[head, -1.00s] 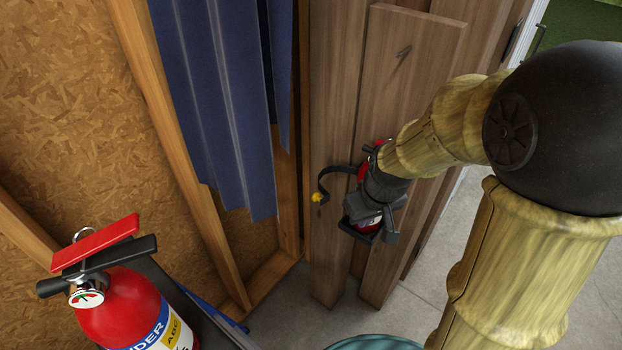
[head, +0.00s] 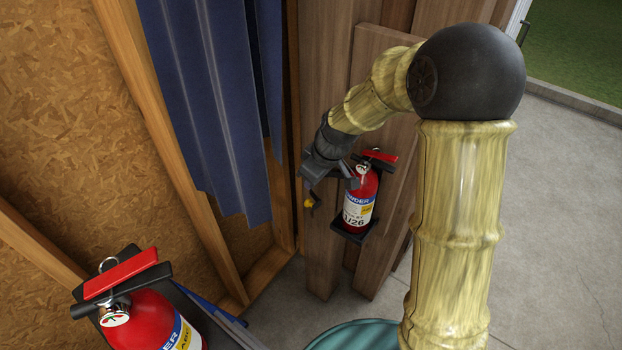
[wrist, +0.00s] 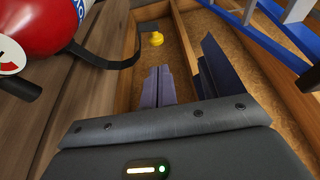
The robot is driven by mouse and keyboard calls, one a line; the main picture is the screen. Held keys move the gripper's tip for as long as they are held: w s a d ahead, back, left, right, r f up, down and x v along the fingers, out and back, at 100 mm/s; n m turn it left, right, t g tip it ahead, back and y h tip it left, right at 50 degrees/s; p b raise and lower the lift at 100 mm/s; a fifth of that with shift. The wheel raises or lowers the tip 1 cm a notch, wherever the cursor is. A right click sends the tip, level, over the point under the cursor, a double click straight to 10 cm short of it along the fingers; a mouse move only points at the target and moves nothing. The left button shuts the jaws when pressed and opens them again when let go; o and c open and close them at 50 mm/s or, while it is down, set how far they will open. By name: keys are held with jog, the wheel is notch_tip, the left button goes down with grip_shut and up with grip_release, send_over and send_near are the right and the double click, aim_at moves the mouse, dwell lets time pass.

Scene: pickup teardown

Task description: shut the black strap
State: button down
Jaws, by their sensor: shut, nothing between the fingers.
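The black strap (wrist: 112,57) hangs open, reaching out from the side of the wall-mounted red fire extinguisher (head: 361,196). It ends in a yellow tip (wrist: 154,36), which also shows in the head view (head: 308,204). The extinguisher stands upright in a black bracket (head: 352,235) on the wooden planks; part of it shows at the upper left of the wrist view (wrist: 40,22). My gripper (head: 318,178) is at the strap's end, left of the extinguisher, and hides most of the strap there. In the wrist view its fingers (wrist: 187,75) are shut and empty, right of the strap.
A second red extinguisher (head: 150,318) stands at the lower left on a dark surface. Blue corrugated sheets (head: 205,110) hang left of the planks, by wooden studs (head: 160,150). A teal round object (head: 350,336) is at the bottom. Concrete floor is clear at right.

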jog(key=p+x, duration=0.2)
jog(key=x, duration=0.6)
jog(key=shift+f, duration=0.1)
dwell(0.3)
